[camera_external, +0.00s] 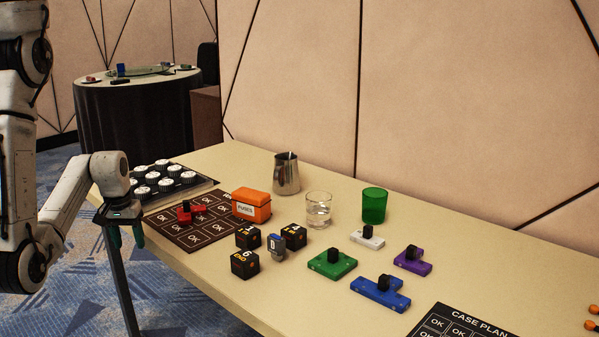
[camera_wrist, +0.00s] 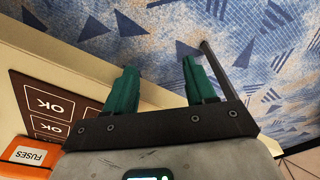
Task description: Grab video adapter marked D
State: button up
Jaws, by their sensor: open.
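The video adapter marked D (camera_external: 276,247) is a small grey-blue piece standing on the table among black cubes, in the external view. A black cube (camera_external: 248,237) is behind it to the left, another (camera_external: 245,263) in front to the left, and a third (camera_external: 293,235) just behind to the right. My gripper (camera_external: 127,236) has green fingers and hangs beside the table's left edge, well left of the adapter. It is open and empty. In the wrist view its fingers (camera_wrist: 157,88) are spread apart over the carpet. The adapter is not in the wrist view.
An orange FUSES box (camera_external: 251,206), a red piece on an OK board (camera_external: 180,233), a metal pitcher (camera_external: 286,175), a clear glass (camera_external: 319,210) and a green cup (camera_external: 374,206) stand nearby. Green (camera_external: 332,264), blue (camera_external: 380,294), white (camera_external: 367,237) and purple (camera_external: 412,262) pieces lie right.

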jog(key=s+d+f+m+g+h+b, duration=0.1)
jog(key=s+d+f+m+g+b, duration=0.2)
jog(key=s+d+m, duration=1.3)
jog(key=s+d+r+m+g+b, duration=0.1)
jog(key=s+d+r, duration=0.1)
jog(key=s+d, duration=0.45)
jog(key=s+d+r+g+h+b, duration=0.1)
jog(key=s+d+b, duration=0.15)
jog(key=s, duration=0.65)
jog(key=s+d+r+m+g+b, duration=0.1)
jog(key=s+d+r, duration=0.1)
jog(key=s+d, duration=0.45)
jog(key=m+t+y+p, duration=0.2)
jog(key=m+t+p, duration=0.45)
jog(key=p, duration=0.65)
send_near(276, 236)
jog(key=shift+w+m+g, duration=0.7)
jog(key=shift+m+g, duration=0.05)
jog(key=shift+m, duration=0.2)
notch_tip(276, 236, down, 10)
jog(key=shift+d+f+p, duration=0.15)
jog(key=shift+f+p, duration=0.05)
jog(key=shift+p, duration=0.25)
